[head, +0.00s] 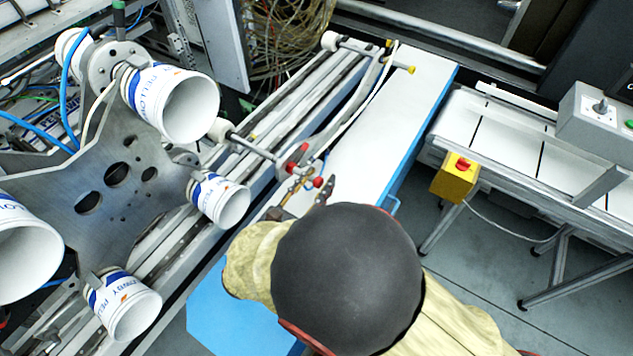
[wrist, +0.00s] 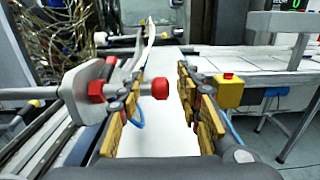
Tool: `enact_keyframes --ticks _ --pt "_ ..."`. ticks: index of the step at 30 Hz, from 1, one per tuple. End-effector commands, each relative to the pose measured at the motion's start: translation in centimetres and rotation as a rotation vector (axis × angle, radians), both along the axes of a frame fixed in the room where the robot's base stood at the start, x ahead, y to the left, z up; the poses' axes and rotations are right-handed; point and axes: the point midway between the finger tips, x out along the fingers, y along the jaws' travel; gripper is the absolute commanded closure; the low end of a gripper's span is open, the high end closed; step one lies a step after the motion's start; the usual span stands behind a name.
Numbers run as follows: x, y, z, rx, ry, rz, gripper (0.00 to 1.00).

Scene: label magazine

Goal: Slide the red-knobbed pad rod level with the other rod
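The red-knobbed pad rod (head: 258,149) runs across the rails in the head view, with a pale round pad (head: 220,130) at its left end. Its red knob (head: 318,182) is at the right end, and the knob also shows in the wrist view (wrist: 160,88). My gripper (head: 307,184) is at the knob. In the wrist view its two yellow-padded fingers (wrist: 158,82) stand on either side of the knob, with a visible gap at the right. The other rod (head: 370,52) lies farther up the rails, with a pale pad (head: 330,40) and a yellow knob (head: 411,69).
A red-marked bracket (head: 298,152) sits beside the rod near my gripper. A white table with a blue edge (head: 375,135) lies right of the rails. A star-shaped carrier with white cups (head: 187,108) stands left. A yellow stop-button box (head: 455,178) and conveyor (head: 505,130) are right.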

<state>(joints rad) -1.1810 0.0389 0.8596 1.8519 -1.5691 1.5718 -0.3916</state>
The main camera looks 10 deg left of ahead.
Motion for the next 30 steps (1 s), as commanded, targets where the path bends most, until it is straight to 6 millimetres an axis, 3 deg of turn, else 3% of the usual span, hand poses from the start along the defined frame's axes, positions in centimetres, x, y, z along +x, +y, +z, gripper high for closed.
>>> enact_keyframes --ticks 5,24,30 --pt "0.0 0.0 0.03 0.0 0.0 0.0 0.65" --pt "-0.03 -0.01 0.01 0.0 0.0 -0.001 1.0" --pt "-0.03 -0.01 0.01 0.0 0.0 -0.001 1.0"
